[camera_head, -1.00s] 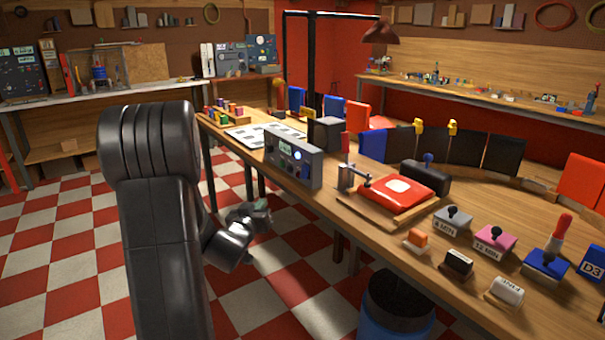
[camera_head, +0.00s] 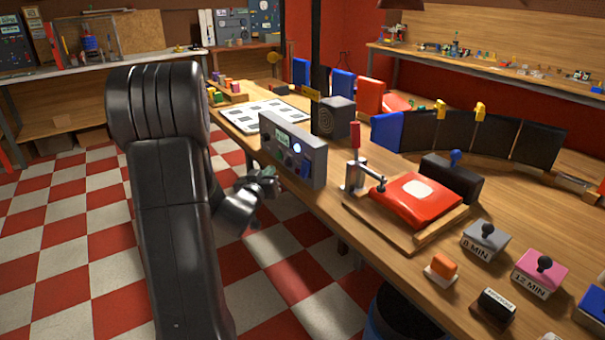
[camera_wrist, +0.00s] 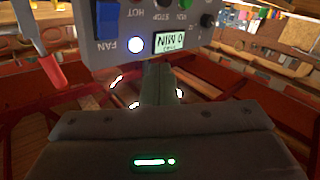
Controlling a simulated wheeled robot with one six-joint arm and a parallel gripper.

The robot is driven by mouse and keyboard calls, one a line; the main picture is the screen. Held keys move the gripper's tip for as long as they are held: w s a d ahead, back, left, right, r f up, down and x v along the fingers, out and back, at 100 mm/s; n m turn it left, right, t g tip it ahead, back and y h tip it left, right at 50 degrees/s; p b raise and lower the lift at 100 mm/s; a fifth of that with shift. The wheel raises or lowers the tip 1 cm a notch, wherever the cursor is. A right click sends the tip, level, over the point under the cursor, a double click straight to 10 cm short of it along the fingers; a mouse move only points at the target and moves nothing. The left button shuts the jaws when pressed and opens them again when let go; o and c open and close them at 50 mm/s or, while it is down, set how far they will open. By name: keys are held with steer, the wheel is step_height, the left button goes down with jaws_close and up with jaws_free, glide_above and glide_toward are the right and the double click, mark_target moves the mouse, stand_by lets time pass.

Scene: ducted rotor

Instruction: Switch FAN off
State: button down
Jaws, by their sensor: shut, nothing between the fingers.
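A grey control box (camera_head: 311,164) stands near the front edge of the workbench, its panel turned toward my arm. It carries a blue rocker switch (camera_head: 305,169), a lit round lamp (camera_head: 297,148) and a small display (camera_head: 283,139). In the wrist view the box is upside down, with the blue switch (camera_wrist: 107,20) beside the word FAN, the glowing lamp (camera_wrist: 136,45) and the display (camera_wrist: 168,42). My gripper (camera_head: 272,182) is shut and empty, just in front of the box and low on its panel. In the wrist view its fingers (camera_wrist: 160,82) point at the box below the lamp and display, apparently apart from the switch.
A press with a red handle (camera_head: 355,145) and a red pad (camera_head: 415,198) stands right of the box. A dark speaker-like box (camera_head: 333,118) is behind it. Labelled blocks (camera_head: 486,240) stand at the right. The checkered floor beside the bench is free.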

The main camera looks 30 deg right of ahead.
mark_target(305, 169)
steer(key=d+f+b, duration=0.3)
steer(key=d, duration=0.5)
steer(key=shift+w+f+b, duration=0.35)
steer(key=shift+f+b, duration=0.05)
stand_by(1.8)
steer(key=shift+d+f+b, duration=0.15)
steer(key=shift+d+b, duration=0.2)
steer(key=shift+b, duration=0.1)
steer(key=shift+d+f+b, duration=0.2)
steer(key=shift+d+b, duration=0.1)
steer(key=shift+d, duration=0.1)
stand_by(0.6)
steer(key=shift+a+r, duration=0.1)
steer(key=shift+a+r, duration=0.3)
steer(key=shift+a, duration=0.4)
